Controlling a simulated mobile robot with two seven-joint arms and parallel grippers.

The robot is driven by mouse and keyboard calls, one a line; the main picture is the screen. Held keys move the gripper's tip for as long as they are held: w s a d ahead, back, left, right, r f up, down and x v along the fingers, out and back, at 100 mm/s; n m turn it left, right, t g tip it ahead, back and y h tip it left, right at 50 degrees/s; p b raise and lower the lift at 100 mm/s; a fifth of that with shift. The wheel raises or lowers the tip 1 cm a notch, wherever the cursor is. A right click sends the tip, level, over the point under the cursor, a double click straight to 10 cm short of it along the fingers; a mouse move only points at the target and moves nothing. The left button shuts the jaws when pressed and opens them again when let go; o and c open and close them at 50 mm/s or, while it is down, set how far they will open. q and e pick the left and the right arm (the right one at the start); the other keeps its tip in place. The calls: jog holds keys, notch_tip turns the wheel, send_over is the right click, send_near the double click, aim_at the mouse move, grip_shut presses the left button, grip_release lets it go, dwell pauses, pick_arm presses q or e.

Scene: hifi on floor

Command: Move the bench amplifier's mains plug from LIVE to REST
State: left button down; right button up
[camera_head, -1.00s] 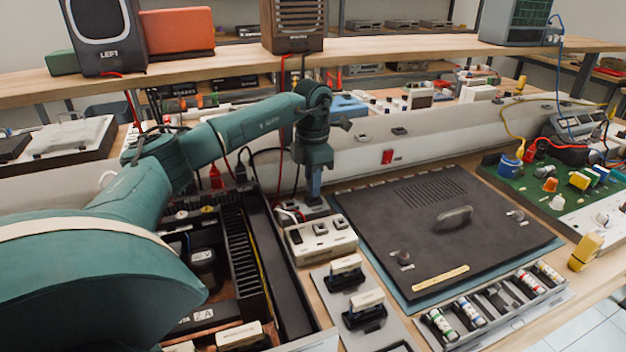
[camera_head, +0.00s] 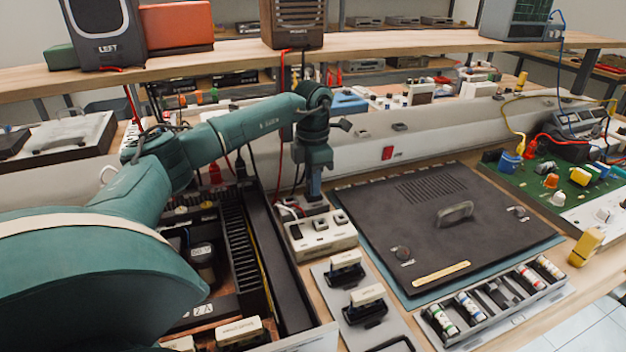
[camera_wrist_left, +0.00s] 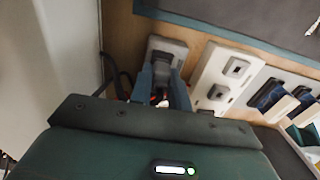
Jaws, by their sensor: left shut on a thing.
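My left gripper (camera_head: 314,192) points straight down at the small grey socket block (camera_head: 318,209) behind the white outlet block (camera_head: 325,236). In the left wrist view its two blue-grey fingers (camera_wrist_left: 163,88) are closed around a dark plug (camera_wrist_left: 161,58), which sits at the grey block (camera_wrist_left: 178,47). I cannot tell whether the plug is fully seated. The white outlet block (camera_wrist_left: 224,76) with its dark-framed sockets is beside it. No LIVE or REST lettering is readable. My right gripper is in neither view.
An open amplifier chassis with black heatsink fins (camera_head: 238,250) lies left of the gripper. A dark panel with a handle (camera_head: 450,225) lies to the right. Black holders with cream tops (camera_head: 366,305) stand in front. A red switch (camera_head: 387,153) is on the white trunking behind.

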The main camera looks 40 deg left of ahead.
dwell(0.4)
pick_arm(q)
jog(key=c, duration=1.3)
grip_release()
jog(key=shift+o, duration=0.2)
notch_tip(320, 180, up, 18)
jog(key=p, duration=0.6)
jog(key=shift+p, duration=0.3)
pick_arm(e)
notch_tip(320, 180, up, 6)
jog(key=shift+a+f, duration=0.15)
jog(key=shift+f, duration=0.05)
